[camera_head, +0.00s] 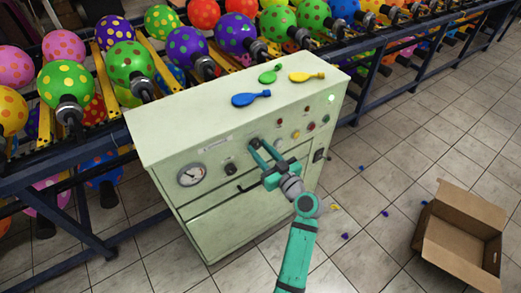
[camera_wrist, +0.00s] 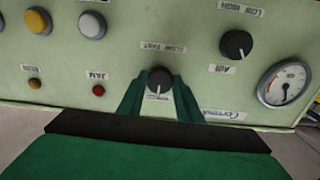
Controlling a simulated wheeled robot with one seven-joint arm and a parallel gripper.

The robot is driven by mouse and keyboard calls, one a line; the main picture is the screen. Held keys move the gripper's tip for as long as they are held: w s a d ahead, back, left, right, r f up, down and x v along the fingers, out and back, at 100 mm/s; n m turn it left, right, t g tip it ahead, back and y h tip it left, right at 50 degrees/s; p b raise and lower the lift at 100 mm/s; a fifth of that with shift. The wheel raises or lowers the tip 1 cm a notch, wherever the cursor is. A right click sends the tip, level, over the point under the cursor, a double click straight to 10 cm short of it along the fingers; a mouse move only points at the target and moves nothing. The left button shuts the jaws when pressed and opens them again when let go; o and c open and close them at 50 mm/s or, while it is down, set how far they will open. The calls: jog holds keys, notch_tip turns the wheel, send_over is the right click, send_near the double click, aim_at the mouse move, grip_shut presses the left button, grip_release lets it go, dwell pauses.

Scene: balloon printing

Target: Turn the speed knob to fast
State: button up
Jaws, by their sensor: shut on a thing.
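The speed knob (camera_wrist: 160,82) is black and round on the pale green control panel, with a label reading SLOW FAST beside it, seen upside down in the wrist view. Its white pointer line points down in that view, toward my gripper's body. My gripper (camera_wrist: 158,98) is shut on the knob, with one green finger on each side of it. In the head view my gripper (camera_head: 258,152) reaches the panel's front from the lower right. The knob is mostly hidden by the fingers there.
A second black knob (camera_wrist: 236,44) and a pressure gauge (camera_wrist: 286,84) are on the same panel. Deflated balloons (camera_head: 251,98) lie on the machine's top (camera_head: 205,115). Racks of dotted balloons stand behind. An open cardboard box (camera_head: 462,235) is on the floor at right.

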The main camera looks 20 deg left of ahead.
jog(key=m, duration=1.6)
jog(key=shift+m, duration=0.4)
jog(key=m, duration=0.3)
jog(key=shift+r+m, duration=0.1)
jog(key=shift+m, duration=0.3)
jog(key=m, duration=0.5)
jog(key=shift+m, duration=0.7)
